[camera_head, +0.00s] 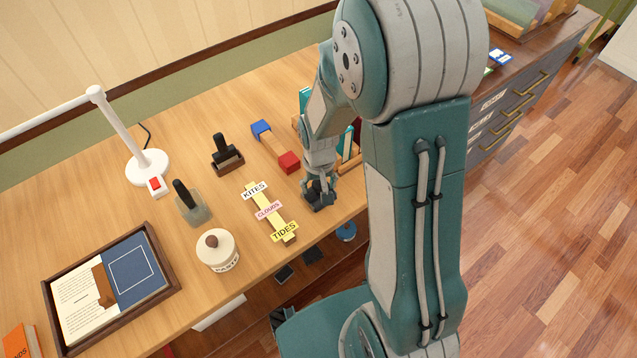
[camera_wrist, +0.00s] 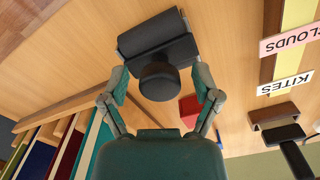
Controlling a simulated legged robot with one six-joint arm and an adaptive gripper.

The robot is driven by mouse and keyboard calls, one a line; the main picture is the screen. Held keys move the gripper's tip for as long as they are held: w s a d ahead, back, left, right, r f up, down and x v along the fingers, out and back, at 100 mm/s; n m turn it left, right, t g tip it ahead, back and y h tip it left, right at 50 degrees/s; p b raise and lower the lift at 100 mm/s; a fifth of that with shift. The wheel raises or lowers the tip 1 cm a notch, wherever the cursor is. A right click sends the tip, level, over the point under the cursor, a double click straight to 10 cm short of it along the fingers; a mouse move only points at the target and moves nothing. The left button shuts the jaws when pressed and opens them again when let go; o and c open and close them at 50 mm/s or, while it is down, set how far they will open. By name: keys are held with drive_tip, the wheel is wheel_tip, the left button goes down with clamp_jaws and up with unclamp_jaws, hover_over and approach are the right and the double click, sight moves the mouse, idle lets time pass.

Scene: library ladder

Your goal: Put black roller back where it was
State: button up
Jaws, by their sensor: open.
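The black roller (camera_wrist: 157,42) lies on the wooden table, with its round black handle end (camera_wrist: 160,82) towards my gripper in the wrist view. In the head view the roller (camera_head: 319,200) is partly hidden under my gripper (camera_head: 319,182), near the table's front edge. My gripper (camera_wrist: 160,88) is open, with one finger on each side of the handle end. I cannot tell whether the fingers touch it. A brown stand with a black-handled tool (camera_head: 227,153) is further back to the left; it also shows in the wrist view (camera_wrist: 280,118).
Left of my gripper is a yellow strip with word labels (camera_head: 267,208). A paste jar (camera_head: 217,251), glass block with black handle (camera_head: 190,203), lamp (camera_head: 147,167) and framed tray (camera_head: 170,266) stand further left. Books (camera_wrist: 68,150) are close by.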

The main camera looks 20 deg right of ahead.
sight(319, 183)
wheel_tip(319, 183, up, 12)
drive_tip(key=s+r+n+t, duration=0.1)
drive_tip(key=s+r+t, duration=0.4)
drive_tip(key=s+r, duration=0.9)
drive_tip(key=shift+t, duration=0.3)
